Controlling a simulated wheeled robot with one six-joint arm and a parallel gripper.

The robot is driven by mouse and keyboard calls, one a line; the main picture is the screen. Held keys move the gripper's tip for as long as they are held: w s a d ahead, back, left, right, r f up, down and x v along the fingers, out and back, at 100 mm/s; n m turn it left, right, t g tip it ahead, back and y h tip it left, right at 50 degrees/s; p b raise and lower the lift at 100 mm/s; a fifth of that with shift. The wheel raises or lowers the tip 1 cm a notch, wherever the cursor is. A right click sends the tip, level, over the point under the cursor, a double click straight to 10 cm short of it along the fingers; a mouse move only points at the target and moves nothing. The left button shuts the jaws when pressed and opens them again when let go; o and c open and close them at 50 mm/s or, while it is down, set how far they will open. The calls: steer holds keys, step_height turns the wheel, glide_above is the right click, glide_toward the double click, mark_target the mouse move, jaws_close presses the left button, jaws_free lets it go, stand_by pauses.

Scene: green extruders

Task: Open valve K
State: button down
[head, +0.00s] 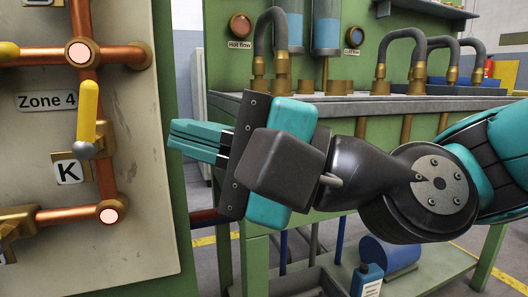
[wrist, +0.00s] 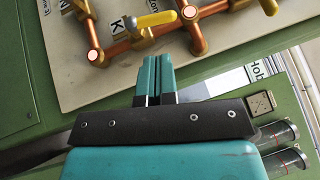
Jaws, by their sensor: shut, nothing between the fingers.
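Valve K has a yellow lever (head: 88,112) with a grey ball end, above a label reading K (head: 69,171) on the panel at the left in the head view.
Copper pipes (head: 107,150) with glowing joints run across the panel (head: 150,220). A Zone 4 label (head: 47,101) is left of the lever. A green bench (head: 350,180) with bent hoses stands behind my arm.

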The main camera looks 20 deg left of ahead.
steer(key=shift+v, duration=2.35)
steer(key=shift+r, duration=0.1)
